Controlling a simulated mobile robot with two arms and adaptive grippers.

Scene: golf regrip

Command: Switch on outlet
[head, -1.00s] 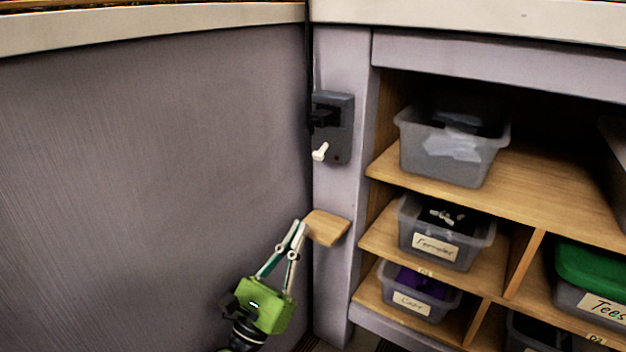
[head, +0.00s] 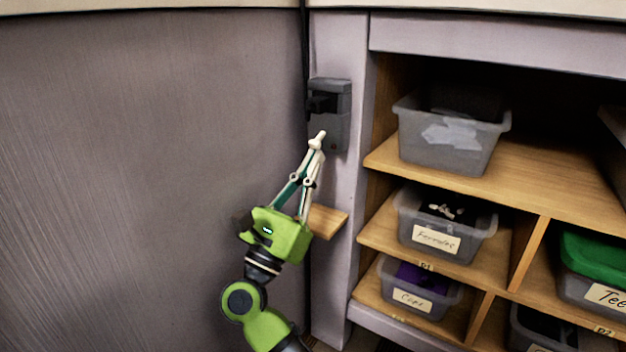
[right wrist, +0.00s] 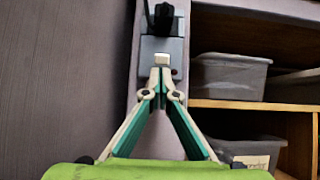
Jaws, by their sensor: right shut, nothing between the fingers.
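The outlet (head: 339,105) is a dark grey box on the narrow lilac post, with a black plug (head: 320,103) in its upper part. Its small white toggle switch (head: 321,135) is on the lower part, partly hidden by my fingertips in the head view. My right gripper (head: 316,145) is shut and empty, pointing up with its tips right at the switch from below. In the right wrist view the switch (right wrist: 162,60) shows just above the tips (right wrist: 162,72); I cannot tell whether they touch. My left gripper is not in view.
A small wooden ledge (head: 328,221) juts from the post behind my right gripper. Shelves at right hold grey bins (head: 452,140) and a green-lidded bin (head: 597,262). A large lilac panel (head: 130,170) fills the left side. A dark cable runs down the corner.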

